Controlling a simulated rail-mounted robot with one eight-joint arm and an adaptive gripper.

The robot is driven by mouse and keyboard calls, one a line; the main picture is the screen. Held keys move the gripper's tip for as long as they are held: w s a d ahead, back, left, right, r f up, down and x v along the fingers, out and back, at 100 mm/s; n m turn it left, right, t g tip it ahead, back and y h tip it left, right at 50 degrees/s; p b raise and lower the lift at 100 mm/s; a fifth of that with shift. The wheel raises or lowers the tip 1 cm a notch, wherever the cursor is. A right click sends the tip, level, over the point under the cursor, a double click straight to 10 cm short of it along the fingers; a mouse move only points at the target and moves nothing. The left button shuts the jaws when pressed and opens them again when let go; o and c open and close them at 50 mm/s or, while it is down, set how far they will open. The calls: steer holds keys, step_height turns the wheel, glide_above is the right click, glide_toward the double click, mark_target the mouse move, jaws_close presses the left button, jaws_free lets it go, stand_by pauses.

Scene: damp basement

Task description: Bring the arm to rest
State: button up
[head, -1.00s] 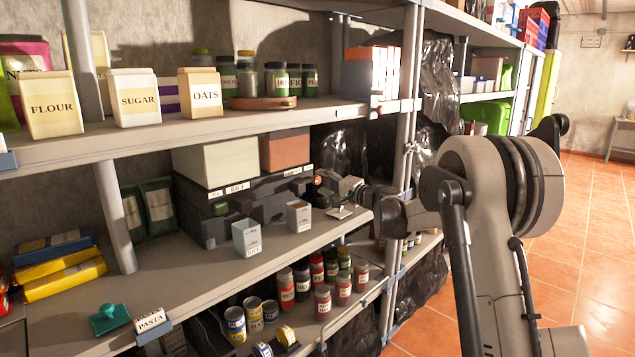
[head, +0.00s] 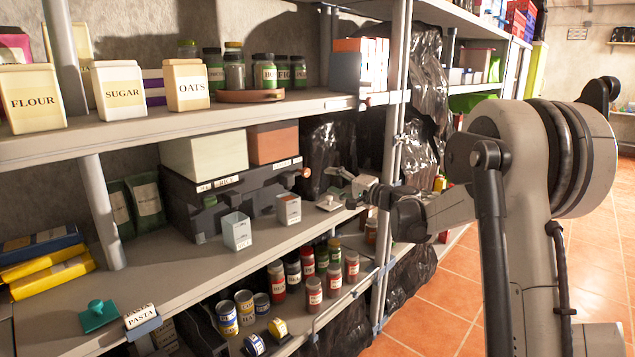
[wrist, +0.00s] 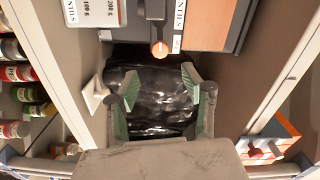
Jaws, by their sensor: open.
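My gripper (head: 345,180) is at the middle shelf, to the right of the dark storage box (head: 240,195) and just above a small white lid with a knob (head: 328,203). In the wrist view its two green-padded fingers (wrist: 158,92) are spread apart with nothing between them. Black plastic sheeting (wrist: 155,105) shows behind the gap. The lid (wrist: 95,95) lies on the shelf beside the left finger, seemingly apart from it. My arm reaches in from the right, past the shelf's upright post.
Two small canisters, one pale (head: 237,231) and one grey (head: 288,209), stand before the dark box. Spice jars (head: 314,294) crowd the lower shelf. An orange-and-white box (head: 360,65) stands on the upper shelf. The post (head: 395,130) is close to my arm. Tiled floor (head: 440,300) is open at right.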

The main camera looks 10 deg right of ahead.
steer(key=s+a+r+n+g+h, duration=0.1)
steer(key=s+a+n+g+h, duration=0.15)
steer(key=s+a, duration=0.7)
steer(key=s+a+r+n+g+h, duration=0.1)
steer(key=s+a+n+g, duration=0.15)
steer(key=s, duration=1.35)
steer(key=s+d+f+n+g+h, duration=0.1)
steer(key=s+f, duration=0.4)
steer(key=s, duration=0.8)
steer(key=s+d+f+n+g+h, duration=0.1)
steer(key=s+d+f+n+h, duration=0.2)
steer(key=s, duration=1)
step_height(320, 180, down, 3)
steer(key=shift+s+d+r+g+h, duration=0.2)
steer(key=shift+d+g+h, duration=0.35)
steer(key=shift+h, duration=0.7)
